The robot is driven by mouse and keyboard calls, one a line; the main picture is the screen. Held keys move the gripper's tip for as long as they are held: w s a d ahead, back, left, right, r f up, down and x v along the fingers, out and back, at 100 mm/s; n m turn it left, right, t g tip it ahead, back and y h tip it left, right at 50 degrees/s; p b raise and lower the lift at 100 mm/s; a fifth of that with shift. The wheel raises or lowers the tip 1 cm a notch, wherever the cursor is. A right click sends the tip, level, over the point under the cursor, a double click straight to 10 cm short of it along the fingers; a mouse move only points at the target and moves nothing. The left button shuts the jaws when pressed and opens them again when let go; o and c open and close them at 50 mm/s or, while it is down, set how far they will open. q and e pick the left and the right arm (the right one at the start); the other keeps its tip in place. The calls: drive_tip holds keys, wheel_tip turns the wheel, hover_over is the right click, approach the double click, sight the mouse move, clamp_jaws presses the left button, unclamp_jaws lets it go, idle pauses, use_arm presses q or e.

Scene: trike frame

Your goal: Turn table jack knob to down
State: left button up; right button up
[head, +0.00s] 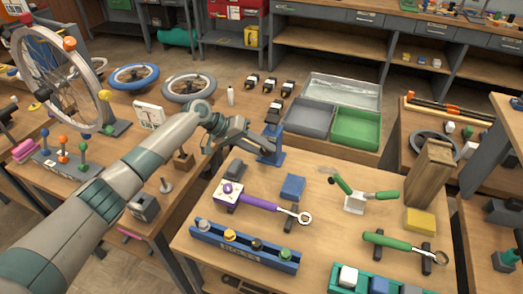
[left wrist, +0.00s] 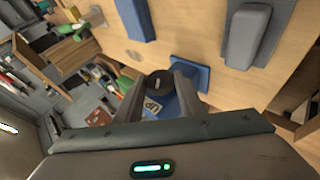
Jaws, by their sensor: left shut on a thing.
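The table jack (head: 270,157) is a blue stand at the back edge of the front table, with a dark top. My left gripper (head: 264,149) reaches it from the left, its fingers against the upright. In the left wrist view, my gripper (left wrist: 162,88) is shut on the round black knob (left wrist: 158,79), which has a pale mark on its face. A blue part with a partly hidden pale label (left wrist: 153,105) shows between the fingers, and the jack's blue base (left wrist: 190,72) beside them. The knob's setting is not readable. My right gripper is not in view.
A grey block (head: 234,170) and a blue block (head: 292,187) lie near the jack. A purple-handled wrench (head: 250,201) lies in front. Grey and green bins (head: 357,128) stand behind. A green-handled tool (head: 354,200) stands to the right.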

use_arm(q)
drive_tip(key=shift+r, duration=0.1)
drive_tip(key=o, duration=1)
drive_tip(key=shift+b+v, duration=1.85)
drive_tip(key=shift+v, duration=6.85)
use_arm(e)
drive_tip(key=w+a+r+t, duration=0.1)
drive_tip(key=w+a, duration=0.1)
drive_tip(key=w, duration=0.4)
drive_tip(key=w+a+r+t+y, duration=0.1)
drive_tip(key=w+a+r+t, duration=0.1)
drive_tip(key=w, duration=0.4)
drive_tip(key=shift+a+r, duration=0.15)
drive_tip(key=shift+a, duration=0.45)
use_arm(q)
drive_tip(key=shift+w, duration=0.1)
